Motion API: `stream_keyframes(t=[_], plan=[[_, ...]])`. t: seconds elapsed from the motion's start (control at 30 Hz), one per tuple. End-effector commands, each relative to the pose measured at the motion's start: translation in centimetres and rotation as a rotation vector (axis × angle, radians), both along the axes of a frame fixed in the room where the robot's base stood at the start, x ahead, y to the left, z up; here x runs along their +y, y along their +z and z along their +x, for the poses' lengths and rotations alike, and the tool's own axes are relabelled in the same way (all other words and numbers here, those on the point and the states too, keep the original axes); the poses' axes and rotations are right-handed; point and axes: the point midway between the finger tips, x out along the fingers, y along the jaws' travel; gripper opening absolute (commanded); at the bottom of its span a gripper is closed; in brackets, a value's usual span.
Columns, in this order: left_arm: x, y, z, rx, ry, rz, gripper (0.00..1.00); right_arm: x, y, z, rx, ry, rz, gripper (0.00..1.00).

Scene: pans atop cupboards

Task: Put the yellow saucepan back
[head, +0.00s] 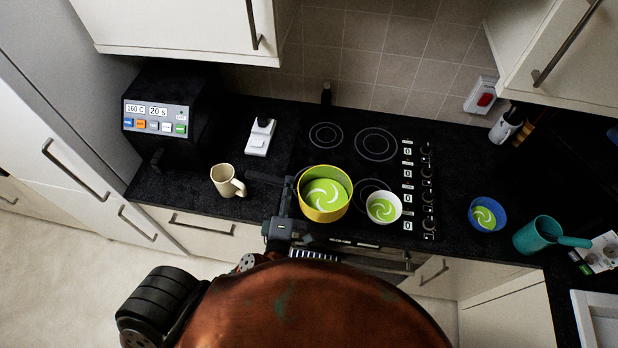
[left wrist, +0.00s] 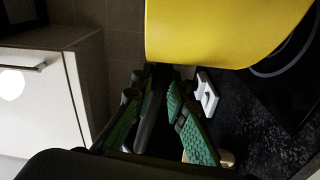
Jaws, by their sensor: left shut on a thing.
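The yellow saucepan (head: 347,207) is at the front left of the black hob in the head view, upright, with a green and white swirl showing inside it. Its dark handle (head: 262,177) points left. My left gripper (head: 289,190) is shut on this handle, close to the pan's wall. In the left wrist view the pan's yellow side (left wrist: 215,35) fills the top, and the green-padded fingers (left wrist: 160,115) are around the dark handle. I cannot tell whether the pan's base touches the hob. My right gripper is not in view.
A white bowl (head: 383,208) stands just right of the pan. A cream mug (head: 227,181) and an oven-like appliance (head: 160,115) are to the left. A blue bowl (head: 487,214) and a teal pan (head: 540,236) are to the right. Wall cupboards (head: 185,25) (head: 550,45) hang above.

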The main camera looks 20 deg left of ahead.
Motion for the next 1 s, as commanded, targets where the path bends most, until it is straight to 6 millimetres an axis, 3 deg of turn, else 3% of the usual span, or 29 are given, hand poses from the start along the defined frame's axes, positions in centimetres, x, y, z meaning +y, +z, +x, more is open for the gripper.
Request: stream_keyframes(t=[0.27, 0.47, 0.57, 0.73, 1.0], plan=[[2.2, -2.2, 3.1, -0.007, 0.005, 0.002, 0.0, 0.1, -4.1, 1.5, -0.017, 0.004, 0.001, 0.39], [3.8, -3.4, 5.5, -0.007, 0.005, 0.002, 0.0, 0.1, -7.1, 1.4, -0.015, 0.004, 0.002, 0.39], [5.2, -3.9, 7.3, -0.004, 0.008, 0.003, 0.0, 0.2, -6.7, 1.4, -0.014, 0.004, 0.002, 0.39], [6.5, -7.0, 9.3, -0.002, 0.008, -0.002, 0.0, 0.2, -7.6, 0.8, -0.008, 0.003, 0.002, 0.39], [7.5, -8.9, 10.8, -0.005, 0.005, -0.001, 0.0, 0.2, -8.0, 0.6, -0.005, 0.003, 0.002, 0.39]])
